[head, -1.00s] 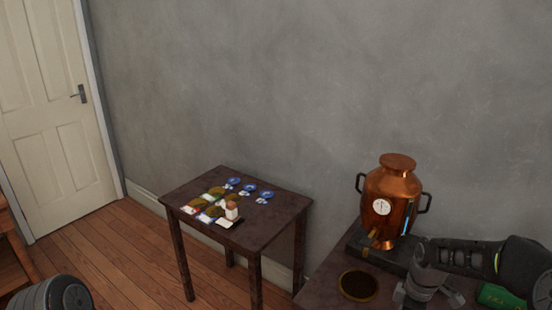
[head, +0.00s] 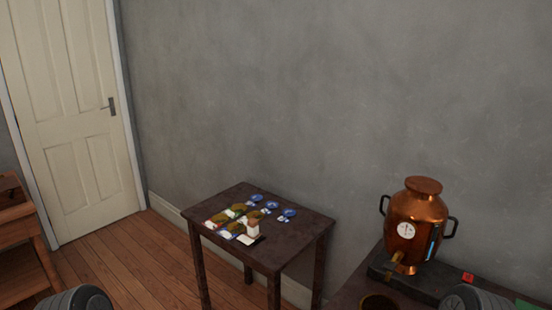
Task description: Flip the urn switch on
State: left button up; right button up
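The copper urn (head: 415,222) stands upright at the right, with two dark side handles, a white dial and a spout low at its front. It sits on a dark base (head: 450,288). A small red piece (head: 468,278) at the right of the base looks like the switch. I cannot tell whether it is on or off. Only a rounded grey part of my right arm shows at the bottom edge below the base, and a similar part of my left arm shows at the bottom left. Neither gripper's fingers are in view.
The urn's table (head: 352,292) also holds a dark round dish (head: 378,303), cut by the bottom edge, and a green item (head: 527,305). A small dark table (head: 290,248) at the centre holds blue dishes and other small things. A wooden shelf unit (head: 20,245) stands at left.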

aim_at(467, 278)
jog(key=z, duration=1.35)
